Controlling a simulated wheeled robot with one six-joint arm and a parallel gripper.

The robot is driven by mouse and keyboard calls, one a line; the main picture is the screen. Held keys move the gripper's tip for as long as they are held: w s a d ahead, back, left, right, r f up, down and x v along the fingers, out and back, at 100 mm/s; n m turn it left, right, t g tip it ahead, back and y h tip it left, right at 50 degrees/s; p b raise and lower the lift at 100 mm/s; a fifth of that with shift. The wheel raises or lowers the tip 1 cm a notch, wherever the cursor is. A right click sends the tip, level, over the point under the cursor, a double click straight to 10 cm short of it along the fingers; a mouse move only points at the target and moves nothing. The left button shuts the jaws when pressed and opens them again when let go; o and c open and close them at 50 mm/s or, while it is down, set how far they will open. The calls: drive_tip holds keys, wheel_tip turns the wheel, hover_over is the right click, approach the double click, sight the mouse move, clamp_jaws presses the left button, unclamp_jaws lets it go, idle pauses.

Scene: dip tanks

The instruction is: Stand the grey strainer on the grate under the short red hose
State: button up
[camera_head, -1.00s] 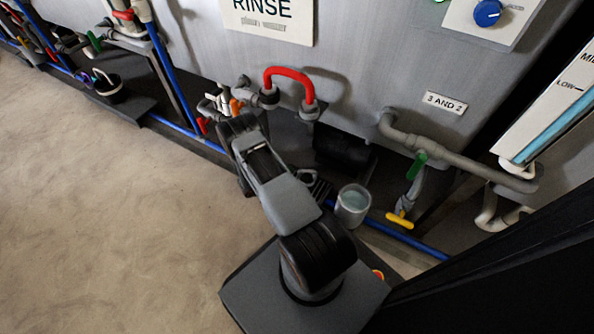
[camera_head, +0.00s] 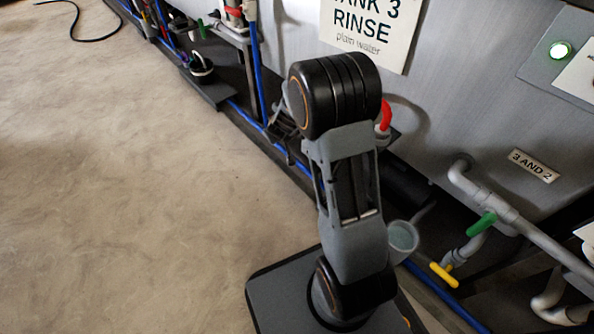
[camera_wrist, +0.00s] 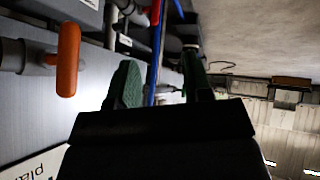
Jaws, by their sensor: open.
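In the head view my gripper is not clearly seen behind my arm.
An orange handle (camera_wrist: 68,60) is close at left in the wrist view. A green-handled valve (camera_head: 481,223) and yellow handle (camera_head: 443,275) are on grey pipes at right. A black pot (camera_head: 201,72) stands on a low dark platform at back left.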

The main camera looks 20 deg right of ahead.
drive_tip(key=s+a+r+y, duration=0.3)
drive_tip(key=s+a+r, duration=0.2)
drive_tip(key=s+r, duration=0.15)
drive_tip(key=s+r+g, duration=0.2)
drive_tip(key=s+r, duration=0.1)
drive_tip(key=s, duration=0.7)
drive_tip(key=s+r+m+g+h, duration=0.1)
drive_tip(key=s+r+g, duration=0.2)
drive_tip(key=s, duration=0.6)
drive_tip(key=shift+s+a, duration=0.2)
drive_tip(key=shift+s, duration=0.15)
drive_tip(key=shift+r, duration=0.1)
wheel_tip(320, 180, up, 39)
drive_tip(key=p, duration=3.7)
drive_tip(key=shift+s+a+r+t, duration=0.15)
drive_tip(key=shift+a+r+t, duration=0.05)
drive_tip(key=shift+t, duration=0.1)
